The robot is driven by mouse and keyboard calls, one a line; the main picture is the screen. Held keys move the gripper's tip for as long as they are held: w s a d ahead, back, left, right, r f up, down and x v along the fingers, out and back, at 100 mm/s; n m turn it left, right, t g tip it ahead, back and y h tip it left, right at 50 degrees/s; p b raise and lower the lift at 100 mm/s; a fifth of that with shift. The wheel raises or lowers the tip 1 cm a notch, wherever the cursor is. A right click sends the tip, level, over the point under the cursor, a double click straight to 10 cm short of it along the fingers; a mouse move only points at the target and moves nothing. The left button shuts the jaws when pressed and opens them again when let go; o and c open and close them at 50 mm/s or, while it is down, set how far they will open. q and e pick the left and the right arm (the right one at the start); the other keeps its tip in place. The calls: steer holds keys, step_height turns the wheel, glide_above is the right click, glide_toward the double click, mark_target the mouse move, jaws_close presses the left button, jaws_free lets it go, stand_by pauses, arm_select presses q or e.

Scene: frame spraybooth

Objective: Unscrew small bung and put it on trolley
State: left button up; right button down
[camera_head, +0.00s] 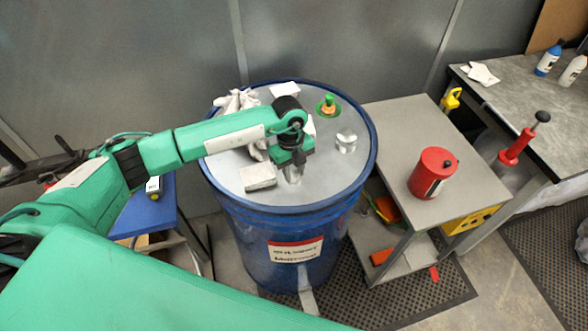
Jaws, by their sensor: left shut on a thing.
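A blue drum (296,232) with a grey lid (232,180) stands in the middle of the head view. My left arm reaches in from the left over the lid. My left gripper (292,174) points down at the front middle of the lid and is shut on the small bung, which the fingers mostly hide. I cannot tell whether the bung is still seated in the lid. The trolley (390,125) is a grey two-level stand just right of the drum. My right gripper is not in view.
On the lid are a green-and-orange fitting (327,107), a silvery cylinder (346,141), white blocks (258,177) and a crumpled white cloth (237,102). A red can (432,172) stands on the trolley top, with free room around it. A workbench (520,105) with bottles is at right.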

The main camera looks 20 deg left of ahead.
arm_select(q)
steer(key=shift+r+n+p, duration=0.2)
steer(key=shift+n+p, duration=0.35)
steer(key=shift+n, duration=0.55)
steer(key=shift+f+n+t+p, duration=0.1)
steer(key=shift+n+t+p, duration=0.2)
steer(key=shift+n, duration=0.7)
steer(key=o, duration=0.6)
steer(key=shift+o, duration=0.2)
